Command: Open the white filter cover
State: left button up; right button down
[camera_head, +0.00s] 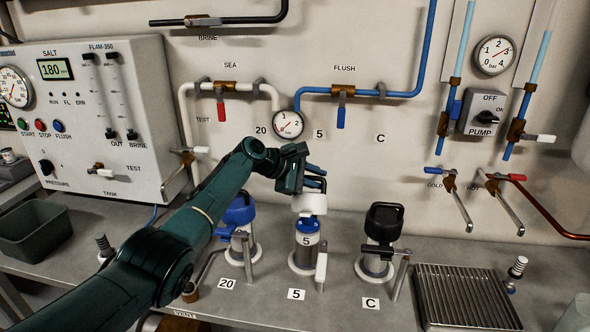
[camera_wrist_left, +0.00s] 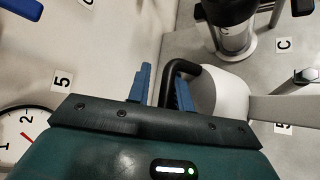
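The white filter cover (camera_head: 308,204) sits on the middle filter housing (camera_head: 306,239), which carries a "5" label. In the left wrist view the cover (camera_wrist_left: 222,92) shows with its black loop handle (camera_wrist_left: 188,68). My left gripper (camera_head: 316,174) is at the top of the cover, reaching in from the left. In the wrist view its two blue fingers (camera_wrist_left: 163,90) stand apart, with part of the black handle between them. A gap shows beside the left finger, so the gripper looks open around the handle. The handle's near end is hidden by the gripper body. My right gripper is not seen.
A blue-topped filter (camera_head: 240,212) stands left and a black-topped filter (camera_head: 383,222) right. A white-handled lever (camera_head: 321,265) stands before the middle filter. A pressure gauge (camera_head: 288,124) and pipes are on the wall behind. A drain grate (camera_head: 466,295) lies at right.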

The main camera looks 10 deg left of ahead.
pick_arm(q)
jog(key=v, duration=1.2)
jog(key=shift+s+a+r, duration=0.15)
jog(key=shift+a+r, duration=0.05)
jog(key=shift+a, duration=0.05)
